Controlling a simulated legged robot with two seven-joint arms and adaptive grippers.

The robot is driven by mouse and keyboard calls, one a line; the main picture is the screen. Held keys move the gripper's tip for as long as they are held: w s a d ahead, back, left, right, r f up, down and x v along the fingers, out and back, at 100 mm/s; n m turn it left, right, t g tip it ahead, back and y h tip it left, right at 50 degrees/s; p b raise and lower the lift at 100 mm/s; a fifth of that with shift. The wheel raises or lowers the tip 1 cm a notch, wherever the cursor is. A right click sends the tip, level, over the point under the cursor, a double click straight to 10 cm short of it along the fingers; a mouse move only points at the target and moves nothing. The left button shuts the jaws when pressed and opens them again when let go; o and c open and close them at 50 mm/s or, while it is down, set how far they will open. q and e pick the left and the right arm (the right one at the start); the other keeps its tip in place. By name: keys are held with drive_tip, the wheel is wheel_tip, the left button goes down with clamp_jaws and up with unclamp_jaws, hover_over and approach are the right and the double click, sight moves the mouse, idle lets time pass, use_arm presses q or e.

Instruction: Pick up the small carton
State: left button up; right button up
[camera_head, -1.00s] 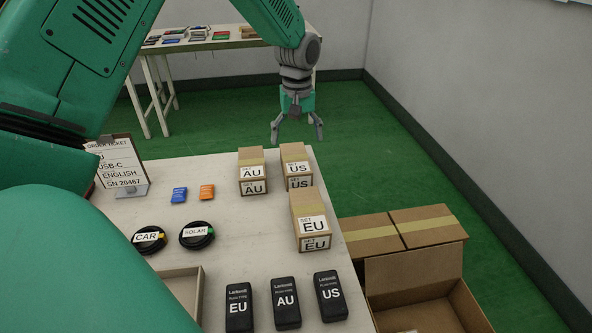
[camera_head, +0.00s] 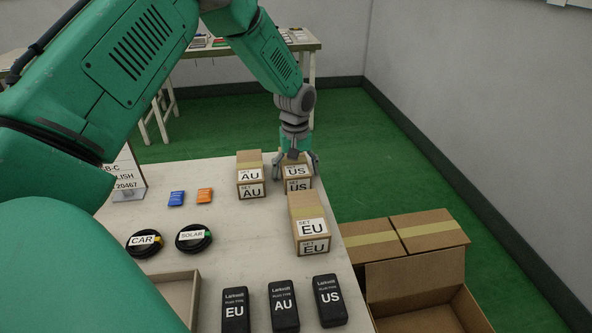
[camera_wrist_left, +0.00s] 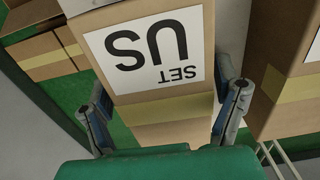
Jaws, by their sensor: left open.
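Three small cartons stand at the far right of the white table: one marked AU (camera_head: 250,174), one marked US (camera_head: 297,184) and one marked EU (camera_head: 310,226). My left gripper (camera_head: 299,165) is at the US carton, coming from above and behind, with its fingers spread on either side of it. In the left wrist view the US carton (camera_wrist_left: 165,109) lies between the two open fingers, its label upside down. Whether the fingers touch its sides I cannot tell. My right gripper is out of view.
Black EU (camera_head: 235,311), AU (camera_head: 284,305) and US (camera_head: 329,300) plug blocks lie at the table's front, near an open tray (camera_head: 178,292). Two cable coils, blue and orange packets and an order ticket are left. Large cardboard boxes (camera_head: 433,229) stand right of the table.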

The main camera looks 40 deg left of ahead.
use_arm(q)
drive_tip(key=shift+a+f, duration=0.1)
drive_tip(key=shift+a, duration=0.2)
drive_tip(key=c, duration=1.5)
drive_tip(key=shift+c, duration=0.2)
